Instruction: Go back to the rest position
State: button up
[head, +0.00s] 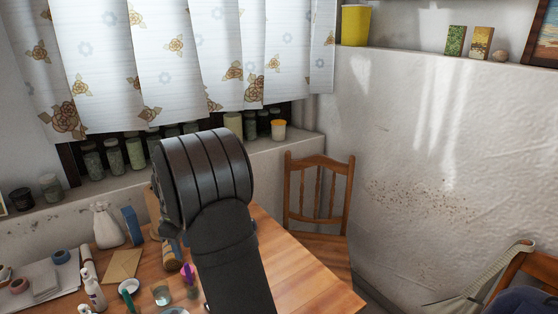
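My dark arm rises from the bottom middle of the head view and stands over the wooden table (310,283). Its thick, rounded black joint is in front of the window sill and the table's back part. My gripper's fingers cannot be made out; they are hidden behind the arm or out of the picture. I cannot tell whether it holds anything.
On the table's left are a white bag (106,226), a blue box (131,226), an envelope (122,266), a white bottle (92,288) and a glass (161,293). A wooden chair (319,190) stands behind. Jars line the sill (221,158). The table's right part is bare.

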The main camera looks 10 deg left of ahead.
notch_tip(320, 180, down, 10)
jog(key=shift+f, duration=0.2)
notch_tip(320, 180, up, 3)
jog(key=shift+r, duration=0.75)
